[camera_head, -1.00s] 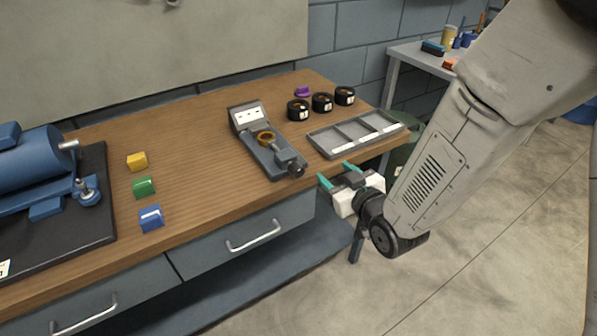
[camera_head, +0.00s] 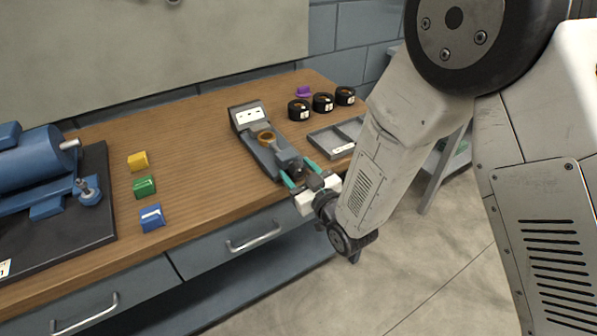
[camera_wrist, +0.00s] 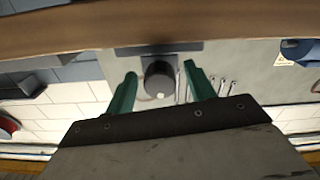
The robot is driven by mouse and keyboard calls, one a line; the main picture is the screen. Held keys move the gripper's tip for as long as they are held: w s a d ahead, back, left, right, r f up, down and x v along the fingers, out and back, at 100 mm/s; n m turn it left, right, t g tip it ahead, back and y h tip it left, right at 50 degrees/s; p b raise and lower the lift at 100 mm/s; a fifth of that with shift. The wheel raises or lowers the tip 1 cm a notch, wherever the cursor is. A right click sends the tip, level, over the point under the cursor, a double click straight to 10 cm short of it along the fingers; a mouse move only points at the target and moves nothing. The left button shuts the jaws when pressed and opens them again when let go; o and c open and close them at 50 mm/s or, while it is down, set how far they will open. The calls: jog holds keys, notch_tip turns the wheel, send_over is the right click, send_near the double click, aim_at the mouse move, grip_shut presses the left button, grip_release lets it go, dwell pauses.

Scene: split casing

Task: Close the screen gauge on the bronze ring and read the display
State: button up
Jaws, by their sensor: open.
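The screen gauge (camera_head: 258,152) lies on the wooden bench, its display (camera_head: 250,115) at the far end showing small dark marks too small to read. The bronze ring (camera_head: 266,138) sits on the gauge between the display and the near end. My gripper (camera_head: 300,173) is open at the gauge's near end, fingers pointing toward it. In the wrist view the dark round knob (camera_wrist: 160,78) shows between the two green fingers, with a gap on each side. I cannot tell whether the fingertips reach past it. The gauge's near end is partly hidden by my gripper.
A grey divided tray (camera_head: 334,142) lies to the right, partly hidden by my arm. Several black ring containers (camera_head: 322,102) and a purple piece (camera_head: 303,91) stand behind it. Yellow, green (camera_head: 144,186) and blue blocks and a blue machine (camera_head: 35,168) are to the left.

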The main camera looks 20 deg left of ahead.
jog(key=c, duration=1)
jog(key=shift+o, duration=0.2)
jog(key=shift+m, duration=0.4)
jog(key=m, duration=1.5)
jog(key=shift+m, duration=0.3)
jog(key=m, duration=0.6)
jog(key=shift+m, duration=0.3)
